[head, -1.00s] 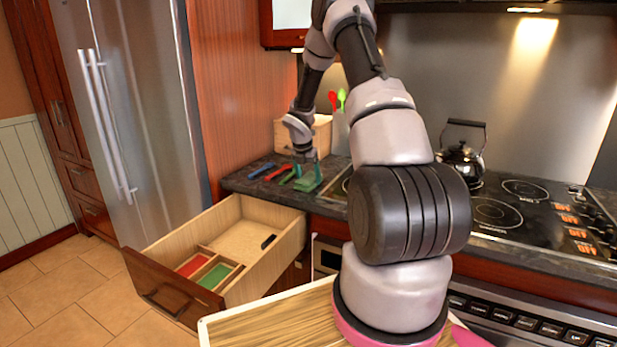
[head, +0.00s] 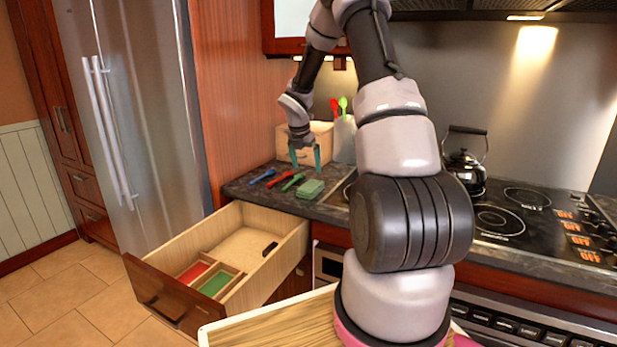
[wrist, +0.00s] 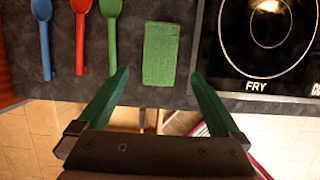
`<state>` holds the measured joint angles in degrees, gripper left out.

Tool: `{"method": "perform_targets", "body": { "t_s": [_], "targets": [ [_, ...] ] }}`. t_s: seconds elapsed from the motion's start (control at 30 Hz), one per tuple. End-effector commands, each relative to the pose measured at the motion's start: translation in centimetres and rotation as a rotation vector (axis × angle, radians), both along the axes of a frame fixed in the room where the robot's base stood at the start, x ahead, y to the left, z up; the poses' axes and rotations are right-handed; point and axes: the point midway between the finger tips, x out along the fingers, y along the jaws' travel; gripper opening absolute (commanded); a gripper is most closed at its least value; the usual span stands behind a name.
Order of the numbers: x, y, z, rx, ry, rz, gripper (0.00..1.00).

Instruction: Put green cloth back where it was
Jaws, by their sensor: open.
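The green cloth (head: 310,189) lies folded on the dark countertop, just left of the cooktop. In the wrist view the cloth (wrist: 160,53) is a flat green rectangle beyond my fingertips, about midway between them. My gripper (head: 306,160) is open and empty, raised above the counter over the cloth and apart from it. Its two teal fingers (wrist: 160,77) are spread wide. The open drawer below has a green section (head: 215,281) and a red section (head: 193,272) in its divided part.
Blue (head: 262,176), red (head: 279,180) and green (head: 293,182) utensils lie left of the cloth. A wooden box (head: 312,143) and a utensil holder (head: 345,138) stand behind. The cooktop (head: 500,219) with a kettle (head: 463,169) is right. A small black object (head: 270,248) lies in the drawer.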

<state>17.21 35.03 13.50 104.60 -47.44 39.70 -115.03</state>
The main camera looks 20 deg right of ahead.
Motion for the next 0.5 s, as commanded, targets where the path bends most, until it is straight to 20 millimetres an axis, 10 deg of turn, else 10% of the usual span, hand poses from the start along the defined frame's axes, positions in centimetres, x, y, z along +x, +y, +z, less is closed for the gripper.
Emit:
{"method": "perform_targets", "body": {
  "t_s": [0.33, 0.5],
  "targets": [
    [-1.2, 1.1, 4.4, 0.009, -0.022, -0.054, 1.0],
    [-4.5, 3.1, 10.8, 0.081, -0.14, -0.356, 1.0]
  ]
}}
